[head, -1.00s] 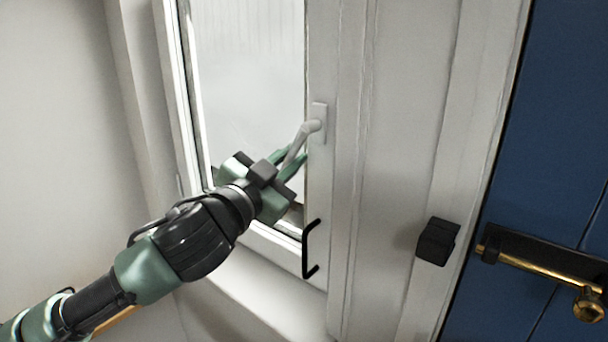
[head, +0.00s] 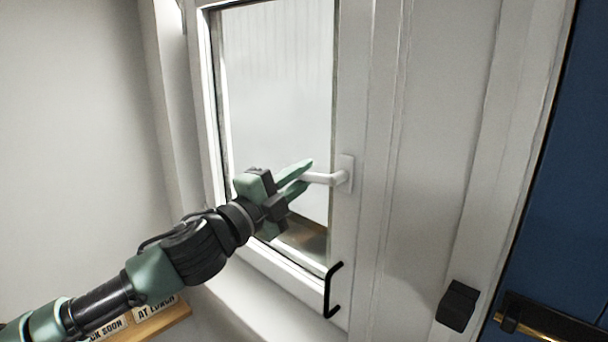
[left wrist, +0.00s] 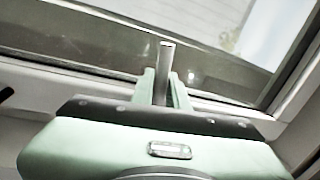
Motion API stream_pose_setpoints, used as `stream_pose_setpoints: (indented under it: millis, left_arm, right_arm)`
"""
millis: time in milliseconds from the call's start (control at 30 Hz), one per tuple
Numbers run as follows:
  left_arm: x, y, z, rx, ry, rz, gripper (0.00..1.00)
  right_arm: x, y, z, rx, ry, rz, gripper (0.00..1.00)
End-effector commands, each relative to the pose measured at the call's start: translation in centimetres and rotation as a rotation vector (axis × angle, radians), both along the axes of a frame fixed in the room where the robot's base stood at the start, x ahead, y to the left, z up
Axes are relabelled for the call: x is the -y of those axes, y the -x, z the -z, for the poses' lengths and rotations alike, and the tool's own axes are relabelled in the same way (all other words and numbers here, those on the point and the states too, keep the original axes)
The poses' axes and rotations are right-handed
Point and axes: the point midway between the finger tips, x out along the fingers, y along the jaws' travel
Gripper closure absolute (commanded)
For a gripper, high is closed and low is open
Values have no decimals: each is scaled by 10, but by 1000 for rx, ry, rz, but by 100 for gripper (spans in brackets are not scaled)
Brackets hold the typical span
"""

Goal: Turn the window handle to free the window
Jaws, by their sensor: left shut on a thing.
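The white window handle (head: 328,178) sits on its plate at the right side of the window frame (head: 348,225). Its lever lies about level and points left across the glass. My left gripper (head: 303,177) is shut on the lever near its free end. In the left wrist view the light handle lever (left wrist: 166,62) stands between the two green fingers (left wrist: 161,88). The window looks closed in its frame. My right gripper is in neither view.
A black pull bar (head: 328,290) is low on the frame, below the handle. A black block (head: 457,305) is on the white post at right, beside a blue door (head: 545,190) with a brass handle. A wooden board with small signs (head: 160,317) is at lower left.

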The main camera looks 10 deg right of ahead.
Motion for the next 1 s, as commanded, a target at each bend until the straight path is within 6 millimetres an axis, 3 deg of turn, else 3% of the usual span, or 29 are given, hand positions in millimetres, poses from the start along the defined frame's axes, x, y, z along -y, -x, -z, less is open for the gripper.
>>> stream_pose_setpoints:
  millis: [300, 900, 933, 1000]
  left_arm:
    - [-1, -1, -12, 110, -85, -2, 100]
    - [-1, -1, -14, 140, -105, -2, 100]
    - [-1, -1, -14, 140, -105, -2, 77]
    - [-1, -1, -13, 139, -106, -1, 64]
  right_arm:
    - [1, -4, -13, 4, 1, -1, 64]
    - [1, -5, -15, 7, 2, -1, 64]
    - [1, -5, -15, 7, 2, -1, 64]
    - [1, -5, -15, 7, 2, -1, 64]
